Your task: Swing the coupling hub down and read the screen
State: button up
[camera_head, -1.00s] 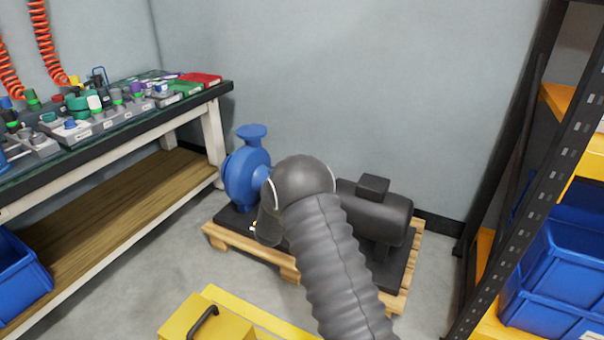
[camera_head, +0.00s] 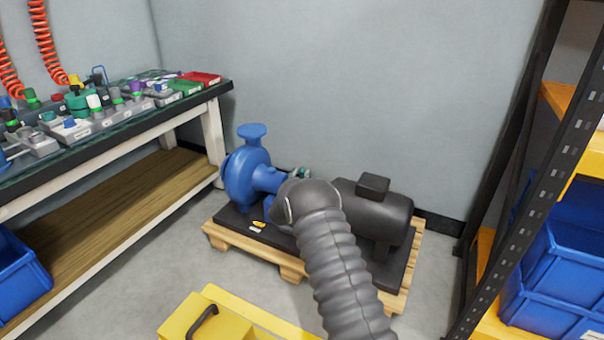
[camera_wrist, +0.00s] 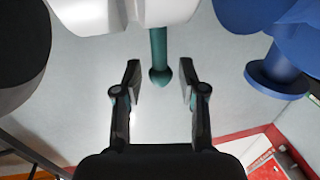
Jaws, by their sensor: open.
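In the wrist view my gripper (camera_wrist: 160,75) is open, its two fingers apart. A teal rod with a rounded tip (camera_wrist: 159,62) hangs from a white part (camera_wrist: 135,10) and shows between the fingertips; I see no finger closed on it. The white part may be the coupling hub, but I cannot tell for sure. The blue pump (camera_head: 245,180) and the dark motor (camera_head: 376,214) stand on a pallet, and my arm covers most of the space between them. A small teal and grey bit (camera_head: 302,172) shows above my arm. No screen is readable.
A workbench (camera_head: 150,115) with several fittings stands at the left. A shelf rack with blue bins (camera_head: 555,265) stands at the right. A yellow case (camera_head: 210,320) is at the front. The wrist view shows a red item with a white panel (camera_wrist: 250,150).

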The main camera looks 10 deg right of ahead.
jog(key=shift+x, duration=1.05)
grip_shut()
